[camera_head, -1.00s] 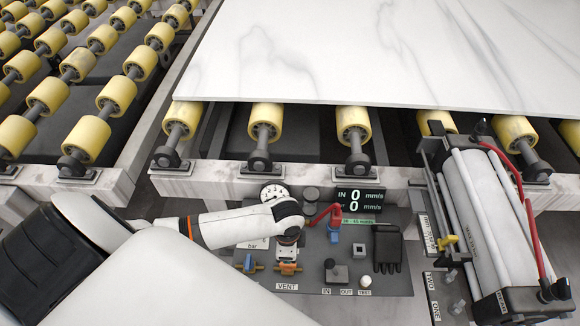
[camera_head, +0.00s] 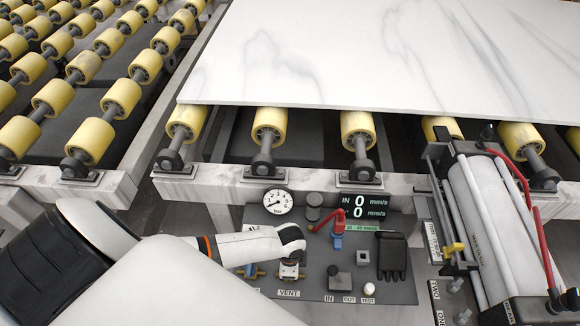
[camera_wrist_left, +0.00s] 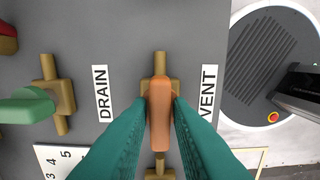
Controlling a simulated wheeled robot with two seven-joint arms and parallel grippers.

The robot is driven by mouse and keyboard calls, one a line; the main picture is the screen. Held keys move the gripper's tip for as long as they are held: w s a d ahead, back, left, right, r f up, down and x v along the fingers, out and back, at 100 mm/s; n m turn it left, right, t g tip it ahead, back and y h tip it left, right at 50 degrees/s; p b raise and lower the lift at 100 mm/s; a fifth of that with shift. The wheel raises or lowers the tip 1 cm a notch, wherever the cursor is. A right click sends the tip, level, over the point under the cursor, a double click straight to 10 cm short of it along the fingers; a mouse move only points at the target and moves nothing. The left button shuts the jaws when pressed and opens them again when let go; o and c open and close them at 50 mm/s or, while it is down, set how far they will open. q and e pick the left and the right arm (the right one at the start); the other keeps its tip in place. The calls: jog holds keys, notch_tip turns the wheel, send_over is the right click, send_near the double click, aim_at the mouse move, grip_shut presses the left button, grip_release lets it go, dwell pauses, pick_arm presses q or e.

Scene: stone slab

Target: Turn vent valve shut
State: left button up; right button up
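The vent valve (camera_wrist_left: 160,110) has an orange handle on a brass body, beside the VENT label. In the left wrist view the handle lies lengthwise, in line with the brass stubs above and below it. My left gripper (camera_wrist_left: 161,103) has its two teal fingers close against both sides of the handle, with no clear gap showing. In the head view my left gripper (camera_head: 290,268) reaches down over the vent valve and mostly hides it. The VENT label (camera_head: 288,293) shows just below. My right gripper is not in view.
The drain valve (camera_wrist_left: 45,105) with a green handle sits left of the vent valve. The panel also carries a gauge (camera_head: 278,201), a red lever (camera_head: 322,214), a black glove (camera_head: 391,256) and a 0 mm/s display (camera_head: 361,206). A marble slab (camera_head: 380,60) lies behind on rollers.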

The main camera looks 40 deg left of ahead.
pick_arm(q)
grip_shut()
jog(key=n+p, duration=0.3)
jog(key=shift+r, duration=0.2)
jog(key=n+p, duration=0.3)
jog(key=n, duration=0.1)
jog(key=shift+n, duration=0.4)
jog(key=n+p, duration=0.3)
jog(key=n, duration=0.2)
jog(key=shift+f, duration=0.1)
jog(key=shift+f+n+p, duration=0.1)
jog(key=shift+n+p, duration=0.65)
jog(key=shift+n, duration=1.75)
